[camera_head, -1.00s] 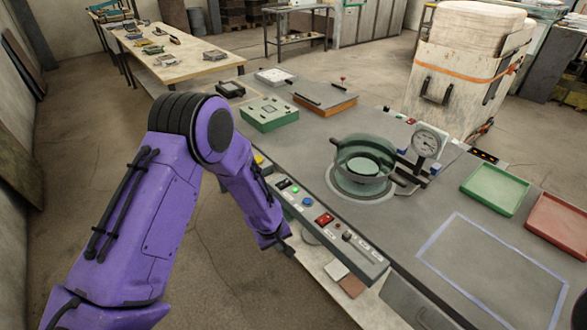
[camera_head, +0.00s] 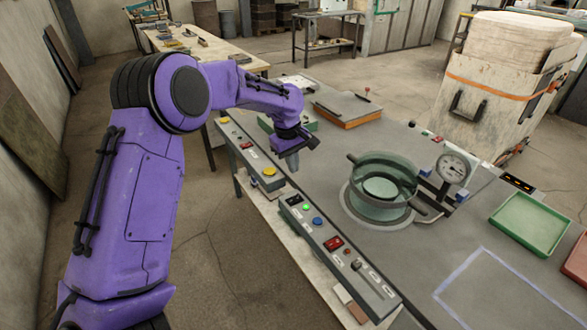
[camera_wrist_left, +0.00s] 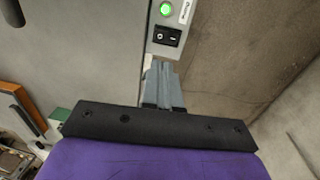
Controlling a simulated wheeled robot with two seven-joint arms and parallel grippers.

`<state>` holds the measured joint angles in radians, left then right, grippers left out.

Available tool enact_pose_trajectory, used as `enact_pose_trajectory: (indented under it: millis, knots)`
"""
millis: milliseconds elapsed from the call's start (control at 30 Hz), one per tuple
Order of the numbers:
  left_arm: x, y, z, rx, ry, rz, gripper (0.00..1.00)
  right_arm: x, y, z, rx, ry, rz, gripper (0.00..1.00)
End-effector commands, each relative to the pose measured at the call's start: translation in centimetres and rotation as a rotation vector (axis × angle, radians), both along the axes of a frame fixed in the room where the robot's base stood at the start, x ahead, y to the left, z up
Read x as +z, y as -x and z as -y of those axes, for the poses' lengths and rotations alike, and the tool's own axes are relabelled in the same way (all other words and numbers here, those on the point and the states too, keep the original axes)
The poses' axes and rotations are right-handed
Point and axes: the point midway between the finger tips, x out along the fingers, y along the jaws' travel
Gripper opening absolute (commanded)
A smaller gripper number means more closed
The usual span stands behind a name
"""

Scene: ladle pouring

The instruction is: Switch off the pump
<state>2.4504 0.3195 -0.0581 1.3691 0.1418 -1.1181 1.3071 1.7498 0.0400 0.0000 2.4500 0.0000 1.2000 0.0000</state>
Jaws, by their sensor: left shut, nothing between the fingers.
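A control panel strip (camera_head: 318,237) runs along the table's front edge. It carries a black rocker switch (camera_head: 294,200) beside a lit green lamp (camera_head: 306,207). In the left wrist view the rocker (camera_wrist_left: 166,36) lies just beyond my fingertips, with the green lamp (camera_wrist_left: 166,9) glowing past it. The label beside the lamp is too small to read surely. My left gripper (camera_head: 291,164) is shut and empty, pointing down above the strip, just beyond the rocker in the head view. I see no contact with the rocker. My right gripper is not in view.
A green tray (camera_head: 530,224) lies at right.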

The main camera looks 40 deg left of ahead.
Motion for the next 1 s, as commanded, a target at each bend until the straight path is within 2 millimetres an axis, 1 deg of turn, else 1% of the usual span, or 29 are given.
enact_pose_trajectory:
  millis: [33,300,500,600,700,1000]
  knots:
    - [-1.2,0.0,0.0,0.0,0.0,-0.005,0.0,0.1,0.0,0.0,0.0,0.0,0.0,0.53]
    - [-7.0,-0.7,0.3,0.0,0.001,-0.004,0.0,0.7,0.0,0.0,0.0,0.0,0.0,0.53]
    - [-10.1,-1.1,0.5,-0.001,-0.001,-0.002,0.0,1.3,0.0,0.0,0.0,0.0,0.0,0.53]
    - [-10.8,-1.2,0.5,0.0,-0.001,0.0,0.0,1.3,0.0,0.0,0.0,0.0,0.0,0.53]
    - [-11.2,-1.2,0.5,-0.001,-0.001,0.0,0.0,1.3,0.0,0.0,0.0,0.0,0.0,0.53]
    - [-11.1,-1.1,0.3,0.002,-0.002,-0.003,0.0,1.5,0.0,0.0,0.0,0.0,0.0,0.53]
